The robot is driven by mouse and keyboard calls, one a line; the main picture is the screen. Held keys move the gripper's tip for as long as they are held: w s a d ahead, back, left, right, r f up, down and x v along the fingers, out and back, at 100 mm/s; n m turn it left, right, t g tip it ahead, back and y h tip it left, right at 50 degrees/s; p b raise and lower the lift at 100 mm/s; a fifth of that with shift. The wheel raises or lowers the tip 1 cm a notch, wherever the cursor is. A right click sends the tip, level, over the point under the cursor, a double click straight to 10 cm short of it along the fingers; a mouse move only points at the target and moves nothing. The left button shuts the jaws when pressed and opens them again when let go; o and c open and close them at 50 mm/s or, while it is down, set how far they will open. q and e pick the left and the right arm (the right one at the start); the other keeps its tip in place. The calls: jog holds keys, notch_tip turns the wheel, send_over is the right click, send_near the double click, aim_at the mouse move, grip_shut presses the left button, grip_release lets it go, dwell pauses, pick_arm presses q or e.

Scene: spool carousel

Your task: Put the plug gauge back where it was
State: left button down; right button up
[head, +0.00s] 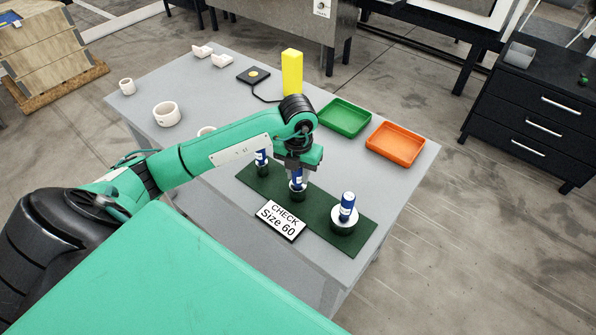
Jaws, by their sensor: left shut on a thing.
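My left gripper (298,166) points down over the middle of the dark green mat (318,217) and is shut on a blue plug gauge (298,180). The gauge is upright, at the middle dark holder (297,196); I cannot tell whether it is seated or just above. A second blue gauge (261,158) stands in the left holder (263,170), partly hidden by my arm. A third blue gauge (347,206) stands in the right holder (345,228), with a white piece around its base. My right gripper is not in view.
A green tray (344,117) and an orange tray (395,144) lie behind the mat. A yellow block (292,72) and a dark pad (253,76) stand farther back. White rings (166,114) and cups sit at the left of the grey table (232,205). The right corner is clear.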

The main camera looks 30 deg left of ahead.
pick_arm(q)
jog(key=shift+f, duration=0.2)
jog(key=c, duration=1.1)
grip_release()
jog(key=shift+r, duration=0.1)
jog(key=shift+r, duration=0.4)
notch_tip(320, 180, up, 10)
jog(key=b, duration=0.2)
jog(key=shift+b, duration=0.4)
jog(key=shift+r, duration=0.75)
